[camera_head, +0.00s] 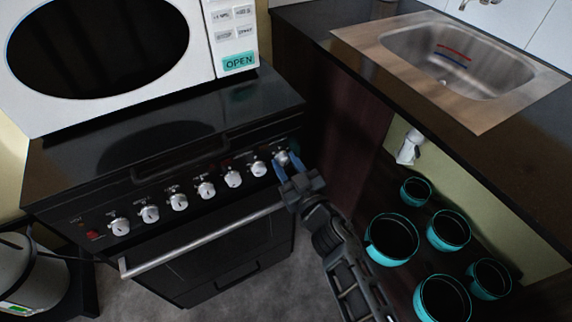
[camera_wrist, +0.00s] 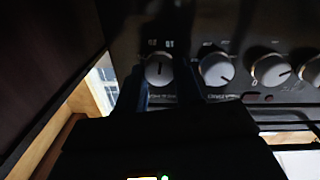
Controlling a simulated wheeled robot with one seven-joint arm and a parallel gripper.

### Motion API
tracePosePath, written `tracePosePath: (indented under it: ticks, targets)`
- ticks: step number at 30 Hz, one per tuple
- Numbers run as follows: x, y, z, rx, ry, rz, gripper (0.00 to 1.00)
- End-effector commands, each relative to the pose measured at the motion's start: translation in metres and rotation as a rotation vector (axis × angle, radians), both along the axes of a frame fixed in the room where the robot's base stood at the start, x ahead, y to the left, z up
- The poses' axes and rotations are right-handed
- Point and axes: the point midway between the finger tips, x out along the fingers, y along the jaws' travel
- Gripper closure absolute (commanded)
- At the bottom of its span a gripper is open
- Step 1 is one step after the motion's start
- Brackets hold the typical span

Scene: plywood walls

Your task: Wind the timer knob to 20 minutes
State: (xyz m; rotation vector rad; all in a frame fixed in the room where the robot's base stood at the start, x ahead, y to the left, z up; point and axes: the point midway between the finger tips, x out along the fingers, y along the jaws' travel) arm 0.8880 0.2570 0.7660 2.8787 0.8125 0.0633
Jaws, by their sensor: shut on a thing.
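The timer knob (camera_head: 282,157) is the rightmost silver knob on the black stove's front panel (camera_head: 98,206). In the wrist view the knob (camera_wrist: 158,69) is at the upper middle, with its dark mark pointing near straight up in that picture. Small markings around it are too blurred to read fully. My gripper (camera_head: 288,166) reaches up from the lower right with its blue fingertips on either side of the knob. It is shut on the knob; its fingers (camera_wrist: 164,88) also show in the wrist view. The exact contact is partly hidden in shadow.
Several more silver knobs (camera_head: 206,189) line the panel to the left, the nearest close beside my fingers. The oven handle (camera_head: 200,240) runs below. A white microwave (camera_head: 150,102) stands on the stove. Teal pots (camera_head: 391,238) sit lower right, under the sink (camera_head: 520,99).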

Motion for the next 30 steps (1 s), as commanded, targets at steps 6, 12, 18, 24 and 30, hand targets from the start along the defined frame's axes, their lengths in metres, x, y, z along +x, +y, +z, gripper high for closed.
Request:
tracePosePath:
  ticks: [6, 12, 18, 24, 30]
  targets:
    - [-0.0008, 0.0011, -0.0003, 0.0, 0.0, 0.002, 0.95]
    - [-0.0011, 0.0015, -0.0005, 0.0, 0.0, 0.003, 0.95]
    - [-0.0013, 0.0018, -0.0006, 0.0, 0.001, 0.004, 0.95]
    - [-0.0015, 0.002, -0.0007, 0.0, 0.001, 0.005, 0.95]
    - [-0.0018, 0.0023, -0.0009, 0.0, 0.001, 0.005, 0.95]
